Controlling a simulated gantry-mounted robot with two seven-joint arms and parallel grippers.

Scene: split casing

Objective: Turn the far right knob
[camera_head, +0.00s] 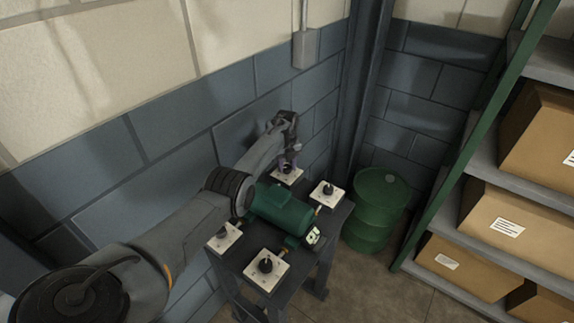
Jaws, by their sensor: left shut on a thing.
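Several black knobs on white square plates sit around the corners of a small dark table. The knob at the very back sits on a white plate (285,177) under my left gripper (288,166), which points down and is shut on it; the fingers hide most of this knob. A second knob (328,189), farthest to the right in the picture, stands free on its plate. Other free knobs are at the front (267,265) and at the front left (222,235). My right gripper is not in view.
A green cylindrical casing (282,211) lies on the table between the knobs, close under my left forearm. A green barrel (376,210) stands to the right. Shelves with cardboard boxes (508,225) are farther right. A block wall (160,125) runs behind my arm.

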